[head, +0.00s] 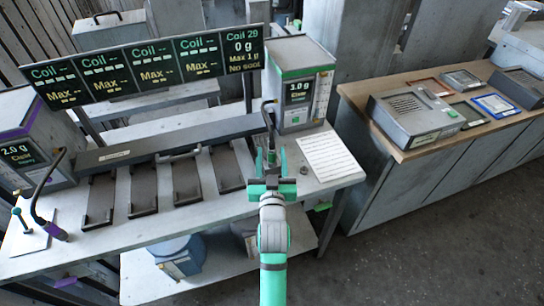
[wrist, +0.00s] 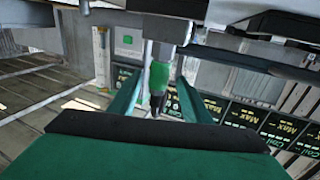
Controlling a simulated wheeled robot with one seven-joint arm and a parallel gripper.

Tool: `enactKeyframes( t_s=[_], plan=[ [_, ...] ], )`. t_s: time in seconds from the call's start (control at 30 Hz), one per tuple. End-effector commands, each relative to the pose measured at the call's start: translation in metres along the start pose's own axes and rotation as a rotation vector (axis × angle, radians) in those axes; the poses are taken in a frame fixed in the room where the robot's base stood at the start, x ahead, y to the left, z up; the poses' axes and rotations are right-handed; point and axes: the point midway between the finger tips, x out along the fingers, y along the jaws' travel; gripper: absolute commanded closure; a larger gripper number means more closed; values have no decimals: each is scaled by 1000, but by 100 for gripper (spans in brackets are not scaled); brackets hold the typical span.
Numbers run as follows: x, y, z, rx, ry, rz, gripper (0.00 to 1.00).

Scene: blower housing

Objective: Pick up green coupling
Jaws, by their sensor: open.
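The green coupling (wrist: 160,76) shows in the wrist view as a green sleeve with a dark tapered tip, below a grey cylinder. It appears between the two fingers of my gripper (wrist: 158,84), with visible gaps on both sides. In the head view, my gripper (head: 270,164) is over the right part of the bench, in front of the green-topped unit. The dark hose end with the coupling (head: 271,156) is between the fingers there, mostly too small to make out. My gripper is open, and I cannot tell how deep the coupling sits between the fingers.
The coil display board (head: 150,66) is at the left. Dark brackets (head: 143,190) lie on the bench (head: 215,207). A purple-ended hose (head: 56,231) is far left.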

Motion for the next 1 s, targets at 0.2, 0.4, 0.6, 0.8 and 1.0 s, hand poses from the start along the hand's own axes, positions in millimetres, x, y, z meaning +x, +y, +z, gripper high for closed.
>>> enactKeyframes(
  t_s=[0.2,0.4,0.6,0.8,1.0],
  plan=[
    [17,1,-1,0,1,0,56],
    [44,2,0,0,1,0,56],
    [55,2,0,0,0,0,56],
    [55,2,0,0,0,0,58],
    [54,2,0,0,0,0,100]
  ],
)
